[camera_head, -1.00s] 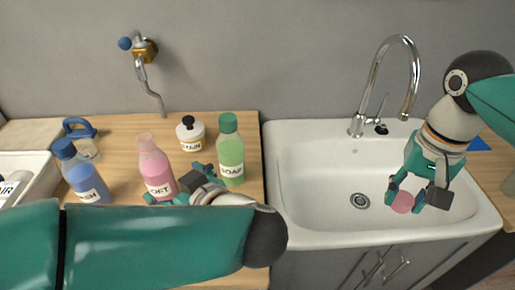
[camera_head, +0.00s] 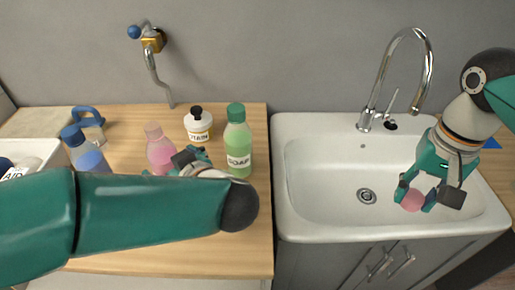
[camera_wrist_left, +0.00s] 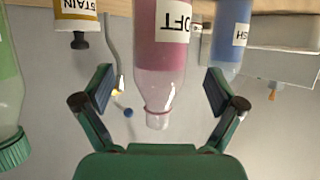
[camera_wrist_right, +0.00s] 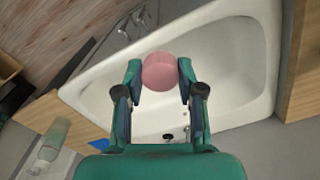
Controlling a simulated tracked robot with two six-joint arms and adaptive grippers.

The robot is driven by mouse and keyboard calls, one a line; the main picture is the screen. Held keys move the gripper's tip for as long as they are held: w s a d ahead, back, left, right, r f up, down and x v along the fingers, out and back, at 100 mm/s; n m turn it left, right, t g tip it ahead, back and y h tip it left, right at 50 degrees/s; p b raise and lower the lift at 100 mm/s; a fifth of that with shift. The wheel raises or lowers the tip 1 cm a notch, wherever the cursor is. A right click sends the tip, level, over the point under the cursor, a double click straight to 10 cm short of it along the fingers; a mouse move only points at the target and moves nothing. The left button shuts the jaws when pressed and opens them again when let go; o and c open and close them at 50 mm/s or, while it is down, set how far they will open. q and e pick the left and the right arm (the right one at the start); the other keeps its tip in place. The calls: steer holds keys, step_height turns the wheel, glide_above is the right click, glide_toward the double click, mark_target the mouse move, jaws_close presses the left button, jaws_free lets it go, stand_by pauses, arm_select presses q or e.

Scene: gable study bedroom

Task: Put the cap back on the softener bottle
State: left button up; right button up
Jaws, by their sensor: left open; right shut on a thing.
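The pink softener bottle (camera_head: 160,150) stands upright and uncapped on the wooden counter, its lower part hidden by my left arm. My left gripper (camera_head: 188,160) is open beside it in the head view. In the left wrist view the softener bottle (camera_wrist_left: 163,65) lies between the spread fingers, with a gap on both sides. My right gripper (camera_head: 414,196) is shut on the round pink cap (camera_head: 413,201) over the sink. The cap (camera_wrist_right: 159,72) also shows between the right fingertips in the right wrist view.
A green soap bottle (camera_head: 237,140) and a white stain jar (camera_head: 199,128) stand right of the softener. A blue bottle (camera_head: 82,150) stands left of it.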

mark_target(164, 161)
arm_select(q)
steer(key=shift+f+x, duration=0.2)
steer(key=shift+x, duration=1.1)
steer(key=shift+f+x, duration=0.2)
steer(key=shift+x, duration=1.15)
steer(key=shift+s+d, duration=0.1)
steer(key=shift+s, duration=0.05)
steer(key=shift+r, duration=0.1)
steer(key=c, duration=1.6)
